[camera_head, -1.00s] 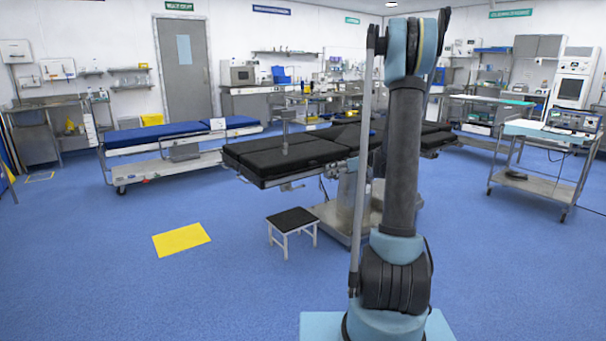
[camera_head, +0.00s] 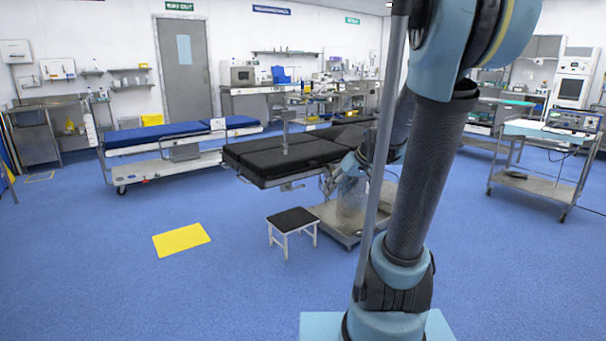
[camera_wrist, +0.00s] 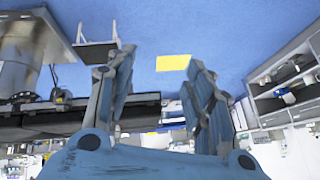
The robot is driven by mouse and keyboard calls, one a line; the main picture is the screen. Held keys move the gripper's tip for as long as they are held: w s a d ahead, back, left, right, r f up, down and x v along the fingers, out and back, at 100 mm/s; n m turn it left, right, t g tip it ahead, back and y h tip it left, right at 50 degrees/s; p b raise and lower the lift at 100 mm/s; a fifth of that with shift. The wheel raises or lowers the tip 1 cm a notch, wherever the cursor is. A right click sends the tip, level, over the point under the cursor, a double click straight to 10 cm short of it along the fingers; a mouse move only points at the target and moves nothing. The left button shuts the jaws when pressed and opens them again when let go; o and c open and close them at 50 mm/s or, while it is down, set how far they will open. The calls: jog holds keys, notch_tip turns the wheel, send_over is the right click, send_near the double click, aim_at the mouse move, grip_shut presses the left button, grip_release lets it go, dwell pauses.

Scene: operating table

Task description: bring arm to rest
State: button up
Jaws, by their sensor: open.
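My arm (camera_head: 430,170) rises on the right of the head view. Its far part bends down behind the upper link, and my gripper (camera_head: 345,175) shows small in front of the operating table's base. In the wrist view, which looks upside down, my gripper (camera_wrist: 161,58) has its two blue-grey fingers spread apart with nothing between them. The black operating table (camera_head: 270,158) stands beyond my arm, partly hidden by it; it also shows in the wrist view (camera_wrist: 60,125). I cannot tell the exact gap between my gripper and the table.
A step stool (camera_head: 292,220) stands before the table. A yellow floor mat (camera_head: 181,240) lies to its left. A blue-topped stretcher (camera_head: 165,135) is at the back left, a cart with a monitor (camera_head: 540,135) at the right. Blue floor at front left is clear.

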jog(key=s+d+f+m+g+h, duration=0.1)
jog(key=s+d+f+m+h, duration=0.1)
jog(key=s, duration=1)
jog(key=s+d+f+m+g+h, duration=0.1)
jog(key=s+d+f, duration=0.4)
jog(key=s, duration=0.7)
jog(key=shift+f+m+g+h, duration=0.3)
jog(key=shift+f+m+h, duration=0.4)
jog(key=shift+h, duration=0.5)
jog(key=shift+w+r, duration=0.1)
jog(key=shift+w, duration=0.4)
